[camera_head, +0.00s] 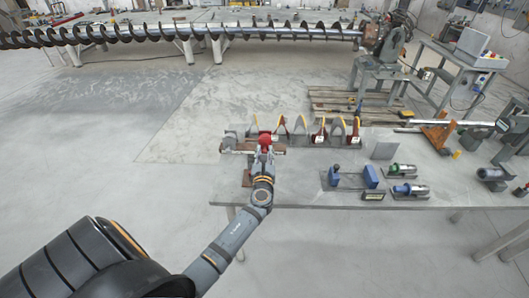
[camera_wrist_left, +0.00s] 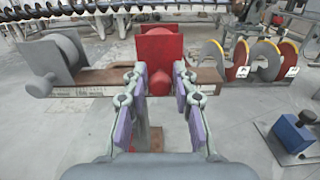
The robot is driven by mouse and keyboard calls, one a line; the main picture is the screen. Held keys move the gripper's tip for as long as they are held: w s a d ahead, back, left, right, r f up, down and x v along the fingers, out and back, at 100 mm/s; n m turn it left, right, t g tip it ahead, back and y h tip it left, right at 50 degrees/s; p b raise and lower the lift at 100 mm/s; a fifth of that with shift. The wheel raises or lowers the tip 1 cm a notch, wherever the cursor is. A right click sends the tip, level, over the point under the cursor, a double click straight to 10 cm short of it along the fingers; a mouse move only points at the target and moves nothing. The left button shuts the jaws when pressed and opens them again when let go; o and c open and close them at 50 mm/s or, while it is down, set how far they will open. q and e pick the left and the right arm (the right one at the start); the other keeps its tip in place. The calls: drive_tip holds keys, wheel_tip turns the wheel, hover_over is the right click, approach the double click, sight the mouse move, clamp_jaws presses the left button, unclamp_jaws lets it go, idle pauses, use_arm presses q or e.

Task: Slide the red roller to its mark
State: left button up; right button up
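The red roller unit (camera_wrist_left: 158,52) sits on a brown rail (camera_wrist_left: 98,82), with a round red knob (camera_wrist_left: 160,84) facing me. In the head view the red part (camera_head: 265,139) is at the left end of the table. My left gripper (camera_wrist_left: 160,76) is open in front of it, its fingertips on either side of the knob. I cannot tell whether they touch it. The left gripper also shows in the head view (camera_head: 264,153). A grey roller unit (camera_wrist_left: 62,55) stands to the left on the rail. I cannot make out the roller's mark. My right gripper is not in view.
Spiral auger flights (camera_head: 320,132) with yellow edges stand to the right along the rail. A long auger (camera_head: 180,33) spans the background. The table's front middle is clear.

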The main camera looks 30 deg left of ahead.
use_arm(q)
clamp_jaws()
drive_tip(key=shift+d, duration=0.1)
drive_tip(key=o, duration=0.5)
unclamp_jaws()
drive_tip(key=v, duration=1.2)
drive_tip(key=shift+f, duration=0.1)
